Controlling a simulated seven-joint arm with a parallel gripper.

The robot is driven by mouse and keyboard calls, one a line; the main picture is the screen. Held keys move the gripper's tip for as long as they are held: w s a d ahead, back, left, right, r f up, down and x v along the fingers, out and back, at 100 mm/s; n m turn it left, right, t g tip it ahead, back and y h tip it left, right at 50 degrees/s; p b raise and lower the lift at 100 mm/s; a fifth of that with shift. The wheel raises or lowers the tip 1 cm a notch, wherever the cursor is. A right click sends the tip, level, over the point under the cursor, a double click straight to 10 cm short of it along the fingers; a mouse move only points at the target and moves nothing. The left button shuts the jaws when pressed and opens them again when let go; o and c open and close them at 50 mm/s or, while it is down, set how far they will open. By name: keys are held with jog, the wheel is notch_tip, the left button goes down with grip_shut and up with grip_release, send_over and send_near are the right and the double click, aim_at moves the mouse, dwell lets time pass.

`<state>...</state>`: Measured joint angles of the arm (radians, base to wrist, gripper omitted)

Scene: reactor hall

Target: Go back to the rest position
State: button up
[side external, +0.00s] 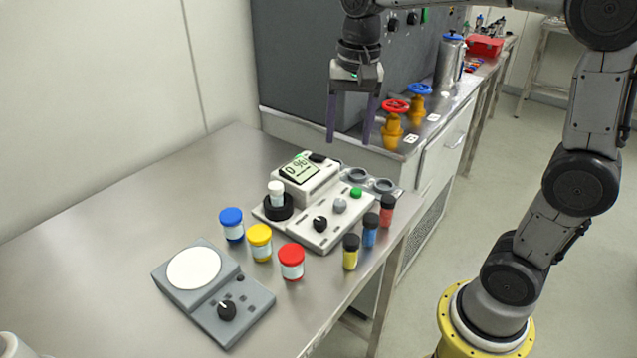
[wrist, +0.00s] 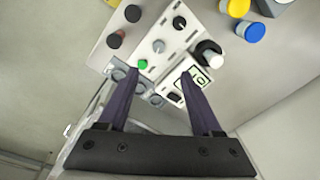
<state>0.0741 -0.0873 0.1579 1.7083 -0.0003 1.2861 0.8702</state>
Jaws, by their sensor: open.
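My gripper (side external: 352,140) hangs fingers-down above the far end of the steel bench in the side external view. Its two dark purple fingers are apart with nothing between them. In the wrist view my gripper (wrist: 170,85) also shows open, with the fingers pointing towards a white instrument (wrist: 157,45). This instrument (side external: 325,225) stands on the bench below and in front of the fingers in the side external view. It has a digital display (side external: 299,168), knobs and a green button. A small white jar (side external: 276,192) sits in its black round holder. My gripper touches nothing that I can see.
Blue-lidded (side external: 232,224), yellow-lidded (side external: 259,242) and red-lidded (side external: 291,262) jars stand on the bench (side external: 90,240), near a grey device with a white plate (side external: 194,268). Small black-capped vials (side external: 370,230) line the right edge. Red-handled (side external: 393,122) and blue-handled (side external: 418,103) valves stand behind.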

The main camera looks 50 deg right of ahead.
jog(key=s+a+r+n+t, duration=0.2)
jog(key=s+n+t, duration=0.15)
jog(key=s, duration=0.85)
jog(key=s+f+n+t, duration=0.1)
jog(key=s+f+n, duration=0.3)
jog(key=f+n, duration=0.2)
jog(key=shift+s+a+f+n, duration=0.15)
jog(key=shift+s+a+n, duration=0.2)
jog(key=shift+n, duration=0.3)
jog(key=shift+d, duration=0.1)
